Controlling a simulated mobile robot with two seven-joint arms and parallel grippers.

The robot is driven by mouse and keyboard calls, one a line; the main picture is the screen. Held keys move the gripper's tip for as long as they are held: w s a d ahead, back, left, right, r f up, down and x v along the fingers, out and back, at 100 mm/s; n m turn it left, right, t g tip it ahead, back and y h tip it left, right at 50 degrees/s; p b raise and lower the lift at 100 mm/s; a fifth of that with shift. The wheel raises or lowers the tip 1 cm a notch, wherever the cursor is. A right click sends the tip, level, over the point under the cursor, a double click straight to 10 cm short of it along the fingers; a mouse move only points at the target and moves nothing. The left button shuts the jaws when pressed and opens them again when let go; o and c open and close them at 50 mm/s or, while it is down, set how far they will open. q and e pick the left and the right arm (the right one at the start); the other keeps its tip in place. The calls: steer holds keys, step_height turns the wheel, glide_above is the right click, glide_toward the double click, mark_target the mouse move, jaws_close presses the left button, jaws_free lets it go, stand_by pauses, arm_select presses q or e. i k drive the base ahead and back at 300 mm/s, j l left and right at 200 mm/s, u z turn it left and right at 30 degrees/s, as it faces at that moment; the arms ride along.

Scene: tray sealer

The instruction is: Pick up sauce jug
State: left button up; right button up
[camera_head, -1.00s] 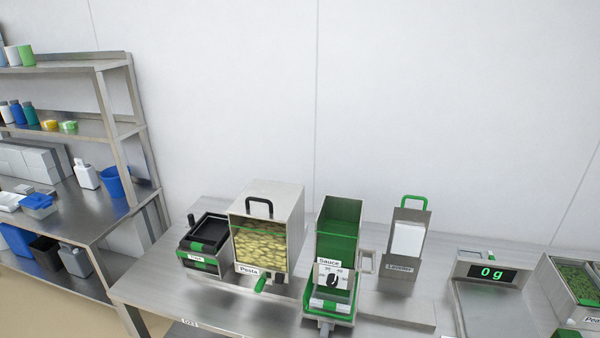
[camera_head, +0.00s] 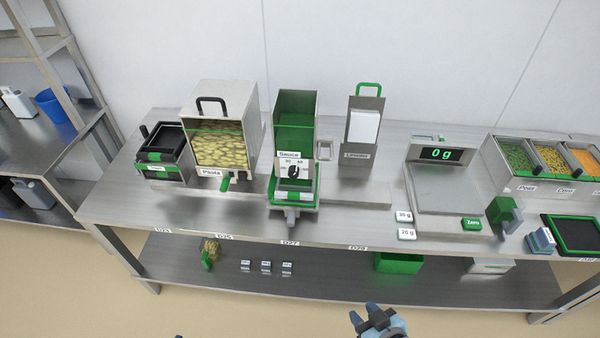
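The sauce dispenser (camera_head: 294,122), a green hopper with a "Sauce" label and a dial, stands at the middle of the upper worktop. I see no vessel labelled as a sauce jug. A green vessel-like piece (camera_head: 502,211) stands at the right near the worktop's front edge; I cannot tell whether it is the jug. My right gripper (camera_head: 364,314) is at the bottom edge, in front of the table and well apart from these things. Its fingers look spread and empty. Only a tiny dark bit, perhaps of my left gripper, shows at the bottom edge, left of centre.
A tray holder (camera_head: 165,152), pasta bin (camera_head: 222,143) and leaflet holder (camera_head: 363,133) stand along the worktop. Right are a scale (camera_head: 440,185) reading 0 g, food bins (camera_head: 545,158) and a dark green-rimmed pad (camera_head: 574,234). The lower shelf (camera_head: 330,272) holds a green box (camera_head: 399,263).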

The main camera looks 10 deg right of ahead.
mark_target(505, 209)
steer(key=z, duration=1.85)
steer(key=u, duration=1.55)
steer(key=z, duration=1.55)
steer(key=i+l+z, duration=0.15)
steer(key=l+z, duration=0.15)
steer(key=i+l+z, duration=0.15)
steer(key=l+z, duration=0.15)
